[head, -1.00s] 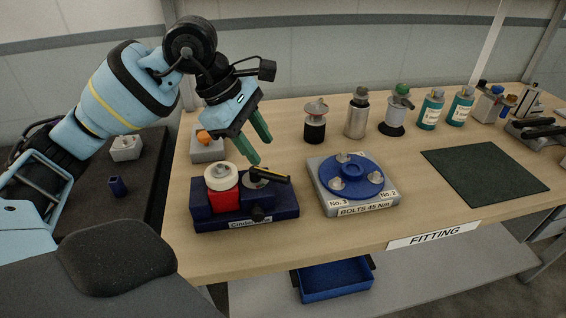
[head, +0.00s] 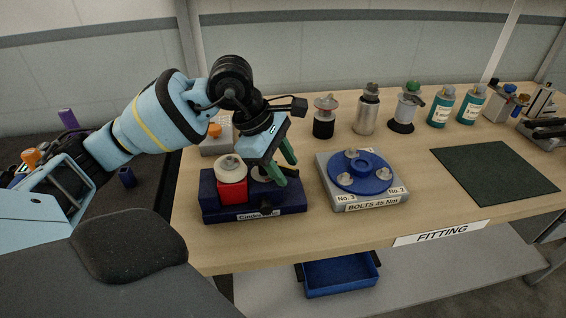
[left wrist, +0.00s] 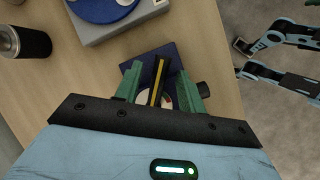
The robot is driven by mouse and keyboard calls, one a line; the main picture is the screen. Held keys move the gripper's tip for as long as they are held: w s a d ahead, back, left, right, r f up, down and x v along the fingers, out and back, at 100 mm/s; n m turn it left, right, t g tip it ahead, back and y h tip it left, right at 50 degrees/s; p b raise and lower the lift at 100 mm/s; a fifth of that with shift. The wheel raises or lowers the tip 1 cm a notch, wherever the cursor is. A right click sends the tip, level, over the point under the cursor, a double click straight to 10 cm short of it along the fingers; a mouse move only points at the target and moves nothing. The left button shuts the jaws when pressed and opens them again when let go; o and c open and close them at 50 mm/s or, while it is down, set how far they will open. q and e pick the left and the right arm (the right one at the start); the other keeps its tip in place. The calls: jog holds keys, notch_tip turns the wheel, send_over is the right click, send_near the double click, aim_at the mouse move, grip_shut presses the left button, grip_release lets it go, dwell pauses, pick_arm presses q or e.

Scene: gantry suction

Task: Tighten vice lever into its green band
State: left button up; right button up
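The vice has a dark blue base (head: 222,209) with a red block (head: 232,191) and a pale round part (head: 230,168) on its left side. Its black lever (left wrist: 157,82) has a yellow stripe and shows in the left wrist view between my left gripper's green fingers (left wrist: 160,88). A small gap shows on each side of the lever. In the head view my left gripper (head: 284,172) is low over the right side of the vice and hides the lever and most of the dial. A piece of dial in white and red (left wrist: 168,100) shows below the lever; I cannot make out its green band.
A grey bolt block with a blue disc (head: 360,172) stands just right of the vice. Several bottles and cans (head: 367,110) line the back of the bench. A grey box with an orange knob (head: 214,133) is behind the vice. A dark green mat (head: 495,178) lies clear at right.

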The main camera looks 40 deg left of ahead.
pick_arm(q)
grip_shut()
jog(key=shift+s+m+g+h+b, duration=0.25)
jog(key=shift+s+m+g, duration=0.1)
jog(key=shift+m, duration=0.55)
jog(key=shift+s+m+g+h+b, duration=0.15)
jog(key=shift+s+m+g+b, duration=0.15)
jog(key=shift+m, duration=0.6)
grip_release()
jog(key=shift+r, duration=0.1)
jog(key=v, duration=0.7)
jog(key=shift+r, duration=0.3)
jog(key=shift+s+a, duration=0.1)
